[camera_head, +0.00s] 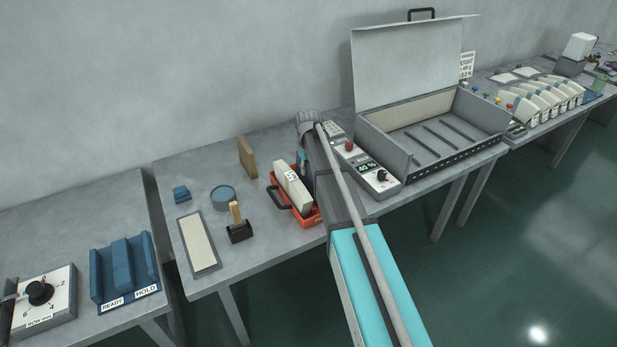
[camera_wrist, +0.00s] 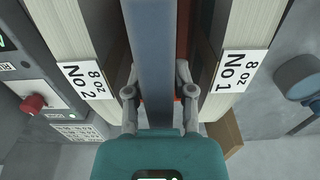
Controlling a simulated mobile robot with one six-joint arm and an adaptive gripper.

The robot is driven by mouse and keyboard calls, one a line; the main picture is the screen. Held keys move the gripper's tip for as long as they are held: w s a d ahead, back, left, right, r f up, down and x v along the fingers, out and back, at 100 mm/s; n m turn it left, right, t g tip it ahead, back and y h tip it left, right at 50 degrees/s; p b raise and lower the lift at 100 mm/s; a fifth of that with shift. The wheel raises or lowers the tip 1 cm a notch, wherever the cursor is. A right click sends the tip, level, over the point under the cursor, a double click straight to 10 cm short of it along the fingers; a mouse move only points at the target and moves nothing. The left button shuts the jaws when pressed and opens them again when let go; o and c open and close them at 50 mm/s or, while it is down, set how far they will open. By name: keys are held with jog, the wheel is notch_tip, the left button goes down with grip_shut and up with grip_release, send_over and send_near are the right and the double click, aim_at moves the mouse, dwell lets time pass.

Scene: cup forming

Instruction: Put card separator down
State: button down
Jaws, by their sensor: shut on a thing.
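The card separator (camera_wrist: 155,60) is a blue-grey upright strip in the middle of the wrist view. My gripper (camera_wrist: 160,94) is shut on it, with a finger on each side. It stands between two cream card stacks: one labelled 8 oz No 2 (camera_wrist: 62,35) on the left, one labelled 8 oz No 1 (camera_wrist: 228,40) on the right. In the head view one cream stack (camera_head: 292,187) shows in an orange tray (camera_head: 275,183) with a dark handle. My arm hides the other stack and most of my gripper there. I cannot tell whether the separator touches the tray floor.
A control box (camera_head: 372,175) with a red button and an open-lidded case (camera_head: 480,115) stand to the right. Left of the tray are a stamp (camera_head: 238,230), a round blue dish (camera_head: 223,197), a brown block (camera_head: 247,158) and a framed pad (camera_head: 199,242). Bare table lies in front.

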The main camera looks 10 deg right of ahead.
aim_at(308, 175)
jog(key=shift+f+b, duration=1.25)
jog(key=shift+f, duration=0.25)
jog(key=shift+f, duration=0.2)
jog(key=shift+c, duration=2.3)
grip_release()
jog(key=shift+r, duration=0.1)
jog(key=shift+r, duration=0.2)
notch_tip(308, 175, up, 12)
jog(key=p, duration=1.2)
jog(key=shift+s, duration=0.1)
jog(key=s+m, duration=0.3)
jog(key=s, duration=2.6)
jog(key=shift+d+m, duration=0.15)
jog(key=shift+m, duration=0.15)
